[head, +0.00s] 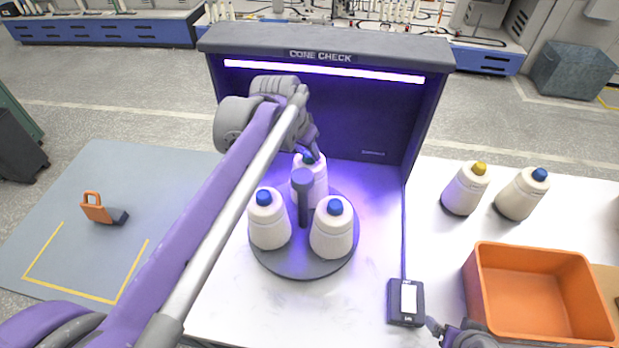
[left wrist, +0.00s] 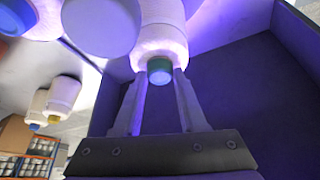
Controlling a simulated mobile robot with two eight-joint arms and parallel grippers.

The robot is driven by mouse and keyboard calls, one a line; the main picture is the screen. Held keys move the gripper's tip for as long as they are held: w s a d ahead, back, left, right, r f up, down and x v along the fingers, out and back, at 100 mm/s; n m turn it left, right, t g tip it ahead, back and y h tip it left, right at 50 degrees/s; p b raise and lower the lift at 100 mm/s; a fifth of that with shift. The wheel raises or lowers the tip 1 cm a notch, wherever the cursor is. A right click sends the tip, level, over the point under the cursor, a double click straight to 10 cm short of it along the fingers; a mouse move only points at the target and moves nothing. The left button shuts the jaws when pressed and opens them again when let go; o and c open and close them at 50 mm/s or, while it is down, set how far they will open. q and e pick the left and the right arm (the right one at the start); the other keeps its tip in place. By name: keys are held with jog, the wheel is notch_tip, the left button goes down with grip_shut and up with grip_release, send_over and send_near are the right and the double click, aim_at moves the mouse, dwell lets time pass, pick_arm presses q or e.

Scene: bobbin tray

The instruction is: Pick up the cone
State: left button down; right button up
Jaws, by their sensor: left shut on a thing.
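The back cone (head: 311,185) is partly hidden by the turntable's central post and by my left gripper (head: 313,150). In the left wrist view, my left gripper (left wrist: 160,80) has its two fingers on either side of that cone's tip, and the cone (left wrist: 162,35) shows beyond them. The gripper is shut on the cone. The front left cone (head: 268,222) and front right cone (head: 332,232) stand free. Part of my right gripper (head: 440,330) shows at the bottom edge; its fingers are unclear.
A yellow-tipped cone (head: 464,190) and another blue-tipped cone (head: 522,195) stand on the white table at right. An orange bin (head: 540,290) stands in front of them. A small dark device (head: 406,303) lies at the front. The booth walls (head: 428,120) enclose the turntable's back and sides.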

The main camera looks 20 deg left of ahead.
pick_arm(q)
jog(key=shift+r, duration=0.1)
dwell(0.5)
jog(key=shift+r, duration=3.45)
pick_arm(e)
jog(key=shift+w+r, duration=0.1)
jog(key=shift+r, duration=0.2)
jog(key=shift+f, duration=0.2)
pick_arm(q)
jog(key=d+b, duration=0.1)
jog(key=d, duration=1.7)
jog(key=shift+w, duration=0.15)
pick_arm(e)
jog(key=shift+s+f, duration=0.35)
jog(key=shift+f, duration=0.5)
jog(key=shift+r, duration=0.1)
